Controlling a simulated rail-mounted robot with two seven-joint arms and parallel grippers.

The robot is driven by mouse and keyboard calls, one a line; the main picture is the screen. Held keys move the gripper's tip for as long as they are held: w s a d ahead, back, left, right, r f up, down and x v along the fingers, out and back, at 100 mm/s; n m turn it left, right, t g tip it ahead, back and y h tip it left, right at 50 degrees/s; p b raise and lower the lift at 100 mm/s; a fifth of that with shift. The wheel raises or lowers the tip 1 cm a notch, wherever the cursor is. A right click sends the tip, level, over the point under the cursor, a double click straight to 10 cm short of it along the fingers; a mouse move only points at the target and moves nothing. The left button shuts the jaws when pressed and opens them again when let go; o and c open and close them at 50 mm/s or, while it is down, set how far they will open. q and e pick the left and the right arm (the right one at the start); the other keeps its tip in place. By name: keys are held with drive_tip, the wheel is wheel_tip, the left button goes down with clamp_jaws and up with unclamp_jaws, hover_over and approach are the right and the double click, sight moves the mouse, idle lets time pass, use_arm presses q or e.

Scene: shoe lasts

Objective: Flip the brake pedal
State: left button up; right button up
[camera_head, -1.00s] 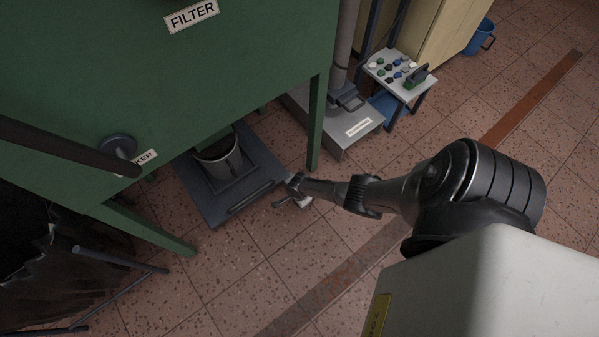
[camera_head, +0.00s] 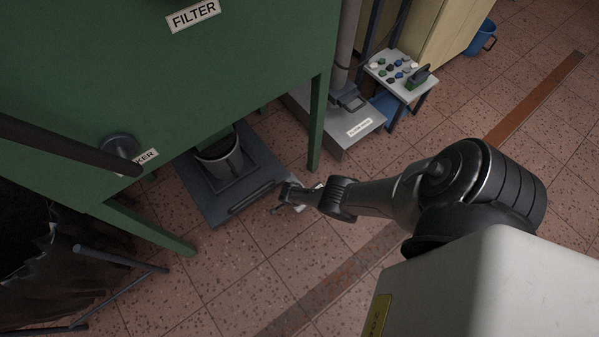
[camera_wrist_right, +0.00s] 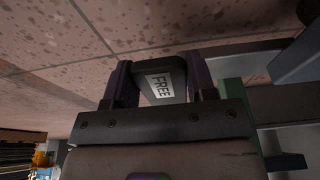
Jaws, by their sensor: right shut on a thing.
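The brake pedal (camera_wrist_right: 165,84) is a dark block with a white plate reading "FREE" in the right wrist view. It sits between the two fingers of my right gripper (camera_wrist_right: 160,90), which is shut on it. In the head view my right gripper (camera_head: 287,196) is low by the floor, at the right corner of the dark base plate. Only a small pale piece of what appears to be the pedal (camera_head: 299,207) shows beside the gripper there; the rest is hidden. My left gripper is not in view.
A green machine (camera_head: 170,70) with a "FILTER" sign stands over the grey base plate (camera_head: 205,205) and a round canister (camera_head: 222,165). A green leg (camera_head: 316,125) is close to my right gripper. A small table (camera_head: 398,75) holds small coloured items. Tiled floor is open in front.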

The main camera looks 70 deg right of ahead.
drive_tip(key=o, duration=1.3)
drive_tip(key=p+v, duration=1.2)
drive_tip(key=v, duration=0.1)
drive_tip(key=shift+a+r+p, duration=0.1)
drive_tip(key=shift+r+p, duration=0.2)
drive_tip(key=shift+r, duration=0.1)
